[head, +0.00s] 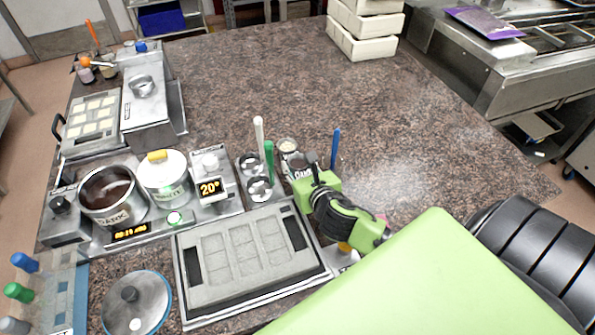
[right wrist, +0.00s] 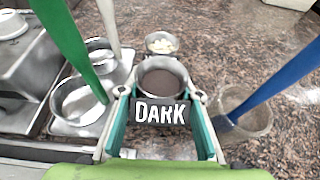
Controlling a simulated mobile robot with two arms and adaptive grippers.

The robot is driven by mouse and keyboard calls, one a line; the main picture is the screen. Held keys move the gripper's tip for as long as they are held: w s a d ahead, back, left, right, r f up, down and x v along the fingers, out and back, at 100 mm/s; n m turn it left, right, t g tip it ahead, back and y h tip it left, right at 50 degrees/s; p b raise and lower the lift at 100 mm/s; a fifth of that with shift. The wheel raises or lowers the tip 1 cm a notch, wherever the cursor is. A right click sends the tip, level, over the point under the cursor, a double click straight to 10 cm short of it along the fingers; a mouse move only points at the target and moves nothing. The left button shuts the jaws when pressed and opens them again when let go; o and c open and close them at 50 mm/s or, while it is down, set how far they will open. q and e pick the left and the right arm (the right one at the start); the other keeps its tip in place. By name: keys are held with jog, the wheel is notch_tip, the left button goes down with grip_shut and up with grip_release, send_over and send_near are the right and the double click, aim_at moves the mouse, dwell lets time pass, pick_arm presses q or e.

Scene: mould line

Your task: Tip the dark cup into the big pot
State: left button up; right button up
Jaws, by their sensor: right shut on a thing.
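The dark cup (right wrist: 162,78) is a small metal cup with a black label reading DARK and dark brown contents. In the right wrist view it stands upright between the fingers of my right gripper (right wrist: 161,118), which is shut on it. In the head view my right gripper (head: 312,177) hides much of the cup; part of its label shows. I cannot tell whether the cup touches the counter. The big pot (head: 113,216), also labelled DARK, sits in the heating unit at left, with dark contents, well left of my gripper. My left gripper is out of view.
A lidded white pot (head: 166,190) stands right of the big pot. Metal cups with a white and a green spatula (head: 269,163) are just left of my gripper, a blue spatula (head: 335,148) just right. A mould tray (head: 250,258) lies in front.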

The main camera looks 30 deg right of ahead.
notch_tip(320, 180, up, 8)
jog(key=shift+f+p, duration=0.15)
jog(key=shift+p, duration=0.15)
notch_tip(320, 180, up, 5)
jog(key=p, duration=0.5)
jog(key=shift+p, duration=0.3)
jog(key=shift+f, duration=0.1)
